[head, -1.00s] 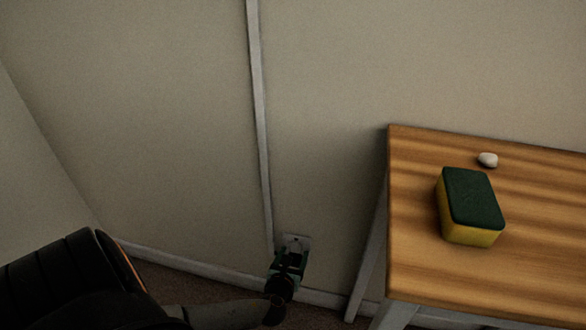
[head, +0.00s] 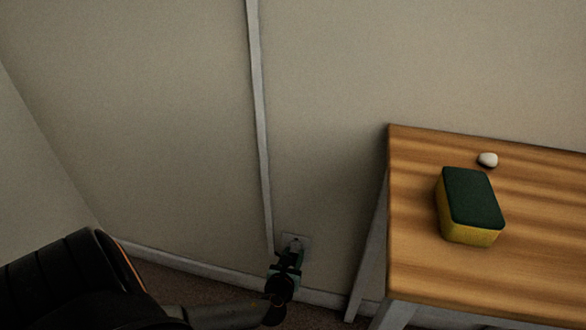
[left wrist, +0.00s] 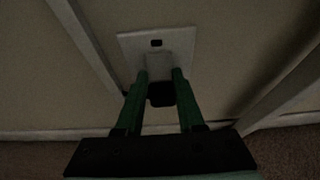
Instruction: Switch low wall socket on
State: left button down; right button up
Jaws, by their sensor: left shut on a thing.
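The low wall socket (head: 297,240) is a pale plate on the wall just above the skirting. It is partly hidden by my left gripper (head: 289,259) in the head view. In the left wrist view the socket plate (left wrist: 131,42) carries a small dark slot near its top. Below the slot a pale block (left wrist: 155,66) with a dark lower end (left wrist: 160,95) stands out from the plate. The green fingers of my left gripper (left wrist: 158,76) lie on either side of this block, shut on it. Whether the switch is on or off cannot be told. My right gripper is out of view.
A wooden table (head: 420,265) stands to the right, its leg (head: 366,265) near the socket. A green and yellow sponge (head: 470,207) and a small white lump (head: 488,160) lie on it. A pale vertical strip (head: 259,120) runs down the wall to the socket's left.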

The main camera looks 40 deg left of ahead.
pick_arm(q)
jog(key=shift+a+f+t+y+b, duration=0.1)
jog(key=shift+f+t+y+b, duration=0.25)
jog(key=shift+t+b, duration=0.35)
jog(key=shift+t+y, duration=0.35)
jog(key=shift+t, duration=0.25)
jog(key=c, duration=0.5)
grip_release()
